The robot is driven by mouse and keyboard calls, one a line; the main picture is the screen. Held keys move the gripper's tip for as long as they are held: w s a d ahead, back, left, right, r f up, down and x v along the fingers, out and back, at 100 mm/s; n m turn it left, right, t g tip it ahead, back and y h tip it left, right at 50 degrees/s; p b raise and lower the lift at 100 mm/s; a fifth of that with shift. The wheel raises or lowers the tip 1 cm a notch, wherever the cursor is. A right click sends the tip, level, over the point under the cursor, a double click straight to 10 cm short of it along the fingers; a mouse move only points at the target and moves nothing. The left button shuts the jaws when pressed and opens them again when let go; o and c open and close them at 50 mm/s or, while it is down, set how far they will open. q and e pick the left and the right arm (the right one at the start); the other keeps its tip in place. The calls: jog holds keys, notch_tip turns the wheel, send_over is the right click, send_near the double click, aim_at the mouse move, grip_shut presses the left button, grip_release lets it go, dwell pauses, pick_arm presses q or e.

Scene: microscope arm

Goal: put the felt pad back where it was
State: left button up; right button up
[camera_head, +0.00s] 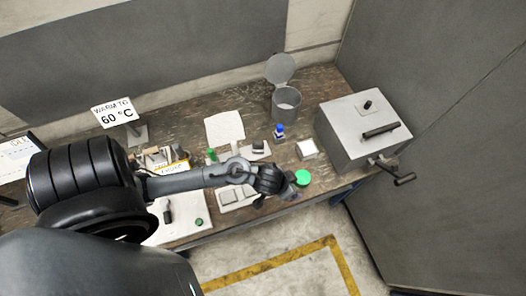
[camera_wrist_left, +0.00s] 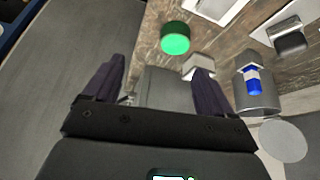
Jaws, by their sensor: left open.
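No item is plainly marked as the felt pad, and I cannot tell which one it is. A dark grey block (camera_head: 258,146) sits on a small white plate at mid-bench; it also shows at the right of the left wrist view (camera_wrist_left: 290,42). A green round piece (camera_head: 303,178) stands near the bench's front edge, just beside my left gripper (camera_head: 284,186); it is at top centre in the left wrist view (camera_wrist_left: 175,38). A pale square piece (camera_head: 307,148) lies behind it. My left gripper (camera_wrist_left: 160,66) is open, with nothing between its fingers. My right gripper is not in view.
A grey box with a handle and crank (camera_head: 362,130) stands at the bench's right end. A blue-capped bottle (camera_head: 279,132) and an open-lidded grey canister (camera_head: 286,104) stand behind. A white sheet (camera_head: 224,128) and a "60 °C" sign (camera_head: 114,112) are farther left. My arm hides part of the bench.

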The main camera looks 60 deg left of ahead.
pick_arm(q)
jog(key=s+r+m+g, duration=0.1)
jog(key=s+r+m, duration=0.1)
jog(key=s+r, duration=0.5)
jog(key=s, duration=0.3)
jog(key=shift+a+g, duration=0.15)
jog(key=shift+g, duration=0.25)
notch_tip(320, 180, up, 3)
jog(key=p, duration=0.3)
